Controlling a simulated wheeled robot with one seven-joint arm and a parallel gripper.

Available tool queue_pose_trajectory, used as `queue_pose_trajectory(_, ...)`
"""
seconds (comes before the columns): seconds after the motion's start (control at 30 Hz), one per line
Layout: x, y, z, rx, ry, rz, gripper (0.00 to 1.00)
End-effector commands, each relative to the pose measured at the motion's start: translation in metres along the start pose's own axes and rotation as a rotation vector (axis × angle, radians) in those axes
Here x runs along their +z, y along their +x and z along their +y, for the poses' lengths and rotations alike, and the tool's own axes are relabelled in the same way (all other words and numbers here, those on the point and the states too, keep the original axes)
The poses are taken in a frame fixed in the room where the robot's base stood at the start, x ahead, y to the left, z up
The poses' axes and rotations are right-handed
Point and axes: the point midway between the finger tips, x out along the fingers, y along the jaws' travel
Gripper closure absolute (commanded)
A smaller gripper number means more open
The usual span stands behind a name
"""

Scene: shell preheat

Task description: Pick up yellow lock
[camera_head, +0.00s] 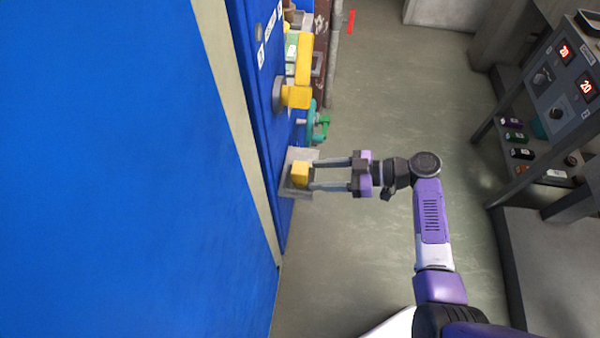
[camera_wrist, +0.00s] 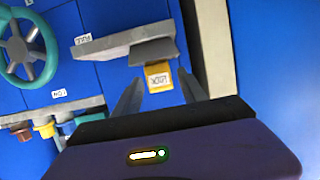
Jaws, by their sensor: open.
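The yellow lock (camera_head: 299,173) sits at a small grey shelf (camera_head: 286,190) on the blue cabinet front. In the wrist view the lock (camera_wrist: 158,78) shows a white label reading LOCK, with a dark grey piece just above it in the picture. My gripper (camera_head: 312,174) is open, its two fingers reaching left toward the lock in the head view. In the wrist view the fingers (camera_wrist: 160,97) lie to either side of the lock's near end. I cannot tell whether they touch it. The lock's back side is hidden.
A yellow handle (camera_head: 296,96) and a green valve (camera_head: 319,124) stick out from the blue cabinet (camera_head: 110,170). The green wheel (camera_wrist: 27,48) also shows in the wrist view. A grey rack (camera_head: 548,105) with red displays stands at right. Open floor (camera_head: 390,90) lies between.

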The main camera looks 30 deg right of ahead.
Motion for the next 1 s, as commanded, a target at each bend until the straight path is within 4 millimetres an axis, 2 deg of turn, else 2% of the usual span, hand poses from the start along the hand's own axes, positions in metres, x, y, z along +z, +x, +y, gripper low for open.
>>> queue_pose_trajectory(0.4, -0.003, 0.052, 0.003, -0.001, 0.002, -0.001, 0.51)
queue_pose_trajectory(0.53, -0.003, 0.059, 0.003, 0.001, 0.001, -0.002, 0.51)
queue_pose_trajectory(0.73, -0.003, 0.059, 0.003, 0.001, 0.002, -0.002, 0.51)
queue_pose_trajectory(0.77, -0.003, 0.059, 0.003, 0.001, 0.002, -0.002, 0.55)
queue_pose_trajectory(1.0, -0.002, 0.059, 0.003, 0.002, 0.002, -0.002, 1.0)
